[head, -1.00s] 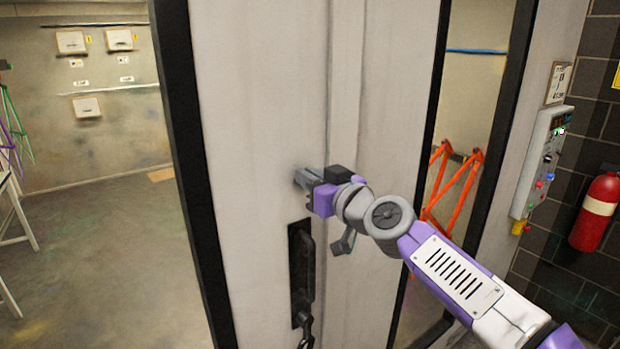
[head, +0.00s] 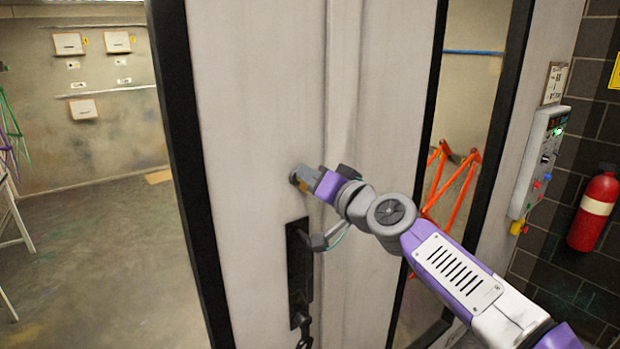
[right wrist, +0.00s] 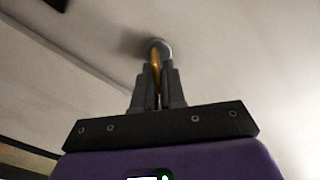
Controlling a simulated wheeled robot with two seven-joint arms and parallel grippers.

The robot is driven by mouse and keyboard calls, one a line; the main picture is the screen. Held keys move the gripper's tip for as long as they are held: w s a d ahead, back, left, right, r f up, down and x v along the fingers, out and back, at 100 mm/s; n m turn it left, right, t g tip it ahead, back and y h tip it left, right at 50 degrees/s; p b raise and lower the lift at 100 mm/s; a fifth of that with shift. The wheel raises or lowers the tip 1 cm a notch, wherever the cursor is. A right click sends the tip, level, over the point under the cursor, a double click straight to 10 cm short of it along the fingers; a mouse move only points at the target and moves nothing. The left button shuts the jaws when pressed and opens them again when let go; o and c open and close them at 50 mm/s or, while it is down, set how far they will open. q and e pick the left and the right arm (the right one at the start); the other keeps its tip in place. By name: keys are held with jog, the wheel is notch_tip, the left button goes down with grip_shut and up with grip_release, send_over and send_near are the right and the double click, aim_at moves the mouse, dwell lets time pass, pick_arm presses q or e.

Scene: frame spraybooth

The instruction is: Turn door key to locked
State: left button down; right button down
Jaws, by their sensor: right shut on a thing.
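The door (head: 255,130) is a pale panel with dark edges. A round silver lock (right wrist: 164,47) sits in its face, and a brass key (right wrist: 156,65) stands in the lock in the right wrist view. My right gripper (head: 299,178) is at the lock, above the black door handle (head: 299,270). In the right wrist view its fingers (right wrist: 157,80) are shut on the key, which shows as a narrow gold strip between them. In the head view the gripper hides most of the lock and key. My left gripper is not in view.
A control box (head: 540,165) and a red fire extinguisher (head: 594,208) are on the dark block wall at right. Open floor (head: 100,250) lies left of the door.

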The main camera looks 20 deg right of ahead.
jog(key=m, duration=0.6)
jog(key=f+m, duration=0.1)
jog(key=m, duration=0.3)
jog(key=shift+w+d+f, duration=0.1)
jog(key=shift+d, duration=0.2)
jog(key=shift+m, duration=0.3)
jog(key=c, duration=1.3)
grip_release()
jog(key=b+v, duration=0.1)
jog(key=v, duration=0.6)
jog(key=shift+s, duration=0.3)
jog(key=shift+d, duration=0.1)
